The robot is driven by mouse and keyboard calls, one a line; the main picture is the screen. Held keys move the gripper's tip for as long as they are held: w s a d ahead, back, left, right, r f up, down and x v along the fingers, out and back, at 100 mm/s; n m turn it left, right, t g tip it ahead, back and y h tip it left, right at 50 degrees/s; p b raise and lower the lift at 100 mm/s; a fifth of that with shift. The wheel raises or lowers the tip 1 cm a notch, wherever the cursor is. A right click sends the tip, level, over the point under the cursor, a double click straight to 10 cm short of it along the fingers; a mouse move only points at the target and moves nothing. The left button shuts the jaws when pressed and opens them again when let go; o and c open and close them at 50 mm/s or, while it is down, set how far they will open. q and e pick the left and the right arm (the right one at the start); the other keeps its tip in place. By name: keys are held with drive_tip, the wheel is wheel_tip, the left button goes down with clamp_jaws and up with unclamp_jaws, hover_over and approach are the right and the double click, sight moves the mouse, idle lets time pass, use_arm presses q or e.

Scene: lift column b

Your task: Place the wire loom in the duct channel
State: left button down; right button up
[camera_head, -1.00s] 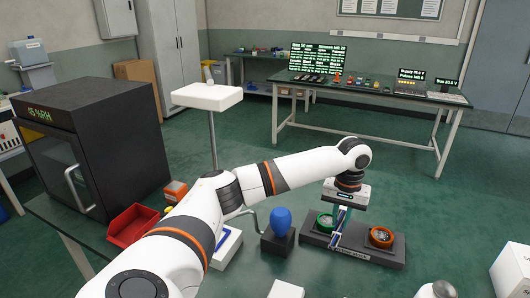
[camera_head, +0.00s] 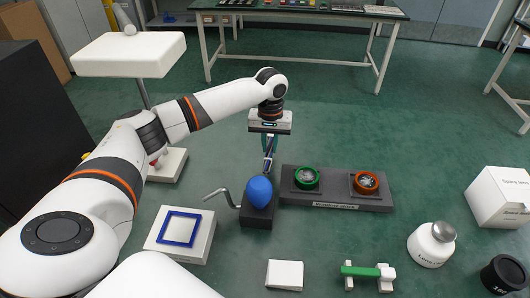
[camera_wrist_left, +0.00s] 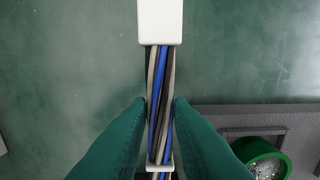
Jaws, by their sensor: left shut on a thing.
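My left gripper (camera_head: 268,158) is shut on the wire loom (camera_head: 267,168), a thin bundle that hangs below the green fingers. In the left wrist view the wire loom (camera_wrist_left: 158,95) shows blue, grey and black wires between the fingers, with a white block at its far end and a white band near the fingertips. In the head view the gripper is just behind and above a blue egg-shaped knob, left of the dark two-ring base. I cannot make out which thing is the duct channel. My right gripper is out of view.
The blue knob (camera_head: 260,191) stands on a black block with a crank. The dark base (camera_head: 335,202) holds a green ring (camera_head: 306,178) and an orange ring (camera_head: 366,182).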

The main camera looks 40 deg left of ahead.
sight(269, 156)
use_arm(q)
wheel_tip(269, 156, down, 5)
drive_tip(key=shift+f, duration=0.1)
idle(0.3)
drive_tip(key=c, duration=1.3)
unclamp_jaws()
